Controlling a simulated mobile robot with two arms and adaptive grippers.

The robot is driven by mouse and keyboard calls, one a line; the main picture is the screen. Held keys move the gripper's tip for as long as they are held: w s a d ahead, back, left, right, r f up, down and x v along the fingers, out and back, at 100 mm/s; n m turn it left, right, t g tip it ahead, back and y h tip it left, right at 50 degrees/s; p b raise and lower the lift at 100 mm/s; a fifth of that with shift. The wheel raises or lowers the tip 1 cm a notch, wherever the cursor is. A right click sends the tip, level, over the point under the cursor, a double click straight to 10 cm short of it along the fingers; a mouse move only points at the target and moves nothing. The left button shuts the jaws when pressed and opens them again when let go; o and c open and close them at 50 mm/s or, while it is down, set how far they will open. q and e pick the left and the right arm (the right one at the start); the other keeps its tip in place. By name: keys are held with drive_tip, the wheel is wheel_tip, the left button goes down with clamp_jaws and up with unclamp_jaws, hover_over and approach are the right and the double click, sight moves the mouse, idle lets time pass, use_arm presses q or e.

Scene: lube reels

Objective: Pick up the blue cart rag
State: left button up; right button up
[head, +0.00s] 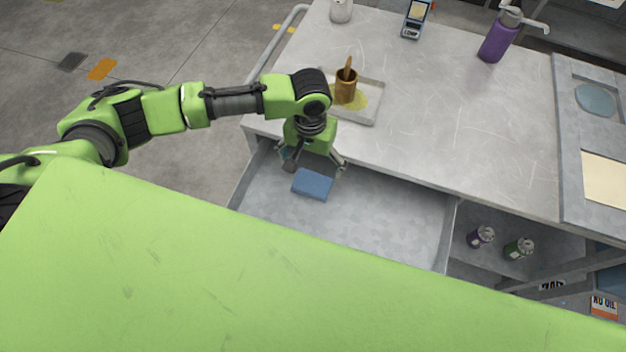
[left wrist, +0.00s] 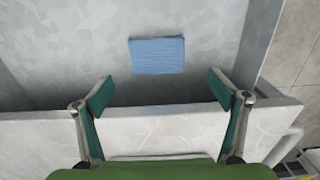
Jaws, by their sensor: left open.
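The blue cart rag (head: 312,184) is a small folded rectangle lying flat on the floor of the open grey drawer (head: 390,222), toward the drawer's left side. It also shows in the left wrist view (left wrist: 157,55), ahead of the fingers and apart from them. My left gripper (head: 314,167) hangs above the drawer near the worktop's front edge, beside the rag. In the left wrist view the left gripper (left wrist: 160,92) has its fingers spread wide with nothing between them. My right gripper is not in view.
The worktop (head: 430,110) overhangs the drawer's back part. On it stand a tray (head: 366,113) with a brown pot (head: 346,86) and brush, and a purple bottle (head: 497,40). Small cans (head: 481,237) stand on a shelf right of the drawer. The drawer is otherwise empty.

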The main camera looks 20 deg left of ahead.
sight(312, 182)
use_arm(q)
wheel_tip(312, 182, down, 2)
drive_tip(key=shift+f, duration=0.25)
drive_tip(key=shift+w+f, duration=0.1)
drive_tip(key=shift+f, duration=0.2)
drive_tip(key=f+p, duration=0.1)
drive_tip(key=f, duration=0.3)
drive_tip(key=shift+s+d+p, duration=0.2)
drive_tip(key=shift+p, duration=0.15)
drive_tip(key=shift+f, duration=0.65)
drive_tip(key=c, duration=1.2)
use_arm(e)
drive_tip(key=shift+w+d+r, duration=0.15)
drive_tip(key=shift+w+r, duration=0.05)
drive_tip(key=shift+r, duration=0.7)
